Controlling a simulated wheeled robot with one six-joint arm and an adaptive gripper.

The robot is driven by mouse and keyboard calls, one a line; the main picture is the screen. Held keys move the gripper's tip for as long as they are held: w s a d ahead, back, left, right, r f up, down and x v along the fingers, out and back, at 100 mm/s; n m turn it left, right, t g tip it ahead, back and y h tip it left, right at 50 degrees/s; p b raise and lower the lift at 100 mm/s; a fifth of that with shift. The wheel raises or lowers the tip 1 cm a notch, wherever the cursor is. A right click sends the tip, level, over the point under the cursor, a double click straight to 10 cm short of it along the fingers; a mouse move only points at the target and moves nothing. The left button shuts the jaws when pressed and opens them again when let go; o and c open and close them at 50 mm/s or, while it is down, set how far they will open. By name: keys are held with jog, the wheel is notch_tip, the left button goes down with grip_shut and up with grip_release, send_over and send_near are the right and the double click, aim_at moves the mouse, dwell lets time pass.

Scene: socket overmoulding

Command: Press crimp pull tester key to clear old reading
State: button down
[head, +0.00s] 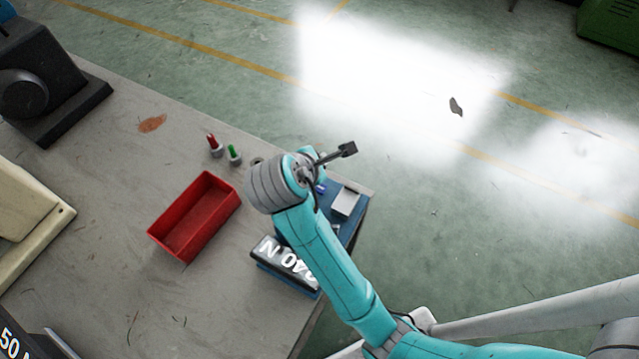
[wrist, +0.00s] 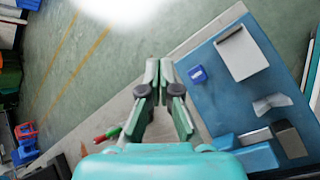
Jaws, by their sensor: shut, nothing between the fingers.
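The crimp pull tester is a blue unit at the right corner of the bench, partly behind my arm in the head view. Its dark display (head: 285,262) shows white digits and an "N", with part covered by my arm. In the wrist view its blue top plate (wrist: 225,105) carries a small bright blue key (wrist: 198,74) with a white mark, beside a pale grey block (wrist: 240,53). My gripper (wrist: 159,70) is shut and empty, left of the key in the wrist view. Whether it touches anything cannot be told.
A red tray (head: 194,216) lies on the bench (head: 110,200), left of my arm. A dark machine (head: 45,85) sits at far left. Open floor lies beyond the bench edge.

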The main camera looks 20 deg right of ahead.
aim_at(320, 190)
jog(key=shift+f, duration=4.4)
jog(key=shift+f, duration=0.15)
jog(key=shift+f, duration=0.25)
jog(key=shift+f, duration=0.5)
jog(key=shift+r, duration=0.95)
jog(key=shift+r, duration=2.5)
